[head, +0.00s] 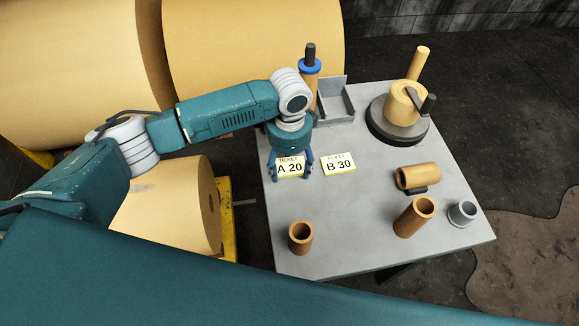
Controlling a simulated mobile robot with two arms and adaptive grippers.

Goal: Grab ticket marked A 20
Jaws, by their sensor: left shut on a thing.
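The ticket marked A 20 (290,169) is a small pale card with a yellow edge and black print, near the back left of the grey table. My left gripper (291,176) points down over it, with one blue finger at each side of the card, shut on it. I cannot tell whether the card is lifted off the table. A like ticket marked B 30 (339,164) lies flat just to the right. My right gripper is not in view.
The grey table (350,230) holds a brown tube (300,238), another tube (413,217), a lying tube (417,177), a grey cup (462,213), a round dark base (398,127) with a roll, and a grey tray (336,102). Large paper rolls (250,50) stand behind. The table's middle front is clear.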

